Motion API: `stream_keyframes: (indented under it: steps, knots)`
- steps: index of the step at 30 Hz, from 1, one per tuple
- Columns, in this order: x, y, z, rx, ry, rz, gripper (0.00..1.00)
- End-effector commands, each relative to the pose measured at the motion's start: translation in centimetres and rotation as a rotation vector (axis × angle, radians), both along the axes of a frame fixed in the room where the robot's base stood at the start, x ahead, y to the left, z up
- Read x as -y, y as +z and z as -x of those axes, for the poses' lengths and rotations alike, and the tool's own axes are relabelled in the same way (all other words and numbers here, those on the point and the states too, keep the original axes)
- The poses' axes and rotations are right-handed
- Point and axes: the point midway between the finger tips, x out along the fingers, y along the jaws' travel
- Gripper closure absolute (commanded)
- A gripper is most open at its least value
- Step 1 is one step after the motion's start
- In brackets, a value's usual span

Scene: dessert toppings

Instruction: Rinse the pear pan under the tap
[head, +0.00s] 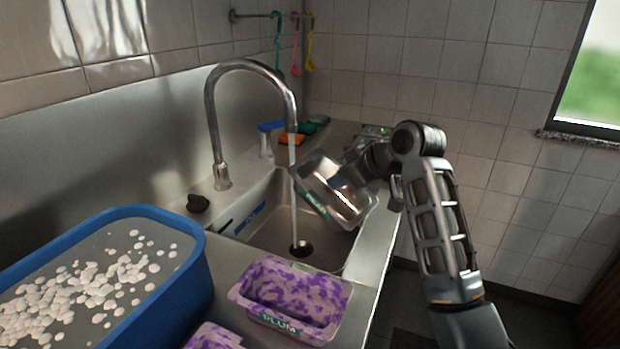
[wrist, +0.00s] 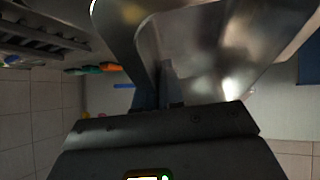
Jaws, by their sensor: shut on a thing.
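A shiny metal pan (head: 337,182) with a green label is tilted over the sink basin (head: 262,212). I cannot read its label clearly. My gripper (head: 358,170) is shut on the pan's rim at its right side; the pan also fills the upper part of the wrist view (wrist: 225,50). The fingertips are mostly hidden by the pan in the head view. The curved tap (head: 215,110) is running, and its water stream (head: 293,190) falls past the pan's left edge toward the drain (head: 301,248). The pan's visible surface looks clean and bare.
A purple-smeared pan labelled PLUM (head: 240,296) sits on the counter in front of the sink, with another purple-smeared pan (head: 212,338) partly cut off. A blue tub (head: 190,262) of water with white bits stands at left. Sponges (head: 291,140) lie behind the sink.

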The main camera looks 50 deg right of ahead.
Motion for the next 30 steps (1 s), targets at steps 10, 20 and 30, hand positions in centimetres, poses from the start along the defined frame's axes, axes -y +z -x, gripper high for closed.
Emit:
stream_keyframes:
  steps: [10, 20, 30]
  knots:
    - [-0.5, 1.7, 1.5, 0.001, -0.001, -0.001, 1.00]
    - [-1.2, 3.5, 3.7, 0.000, -0.001, -0.001, 1.00]
    - [-1.5, 4.1, 4.8, 0.001, -0.001, 0.001, 1.00]
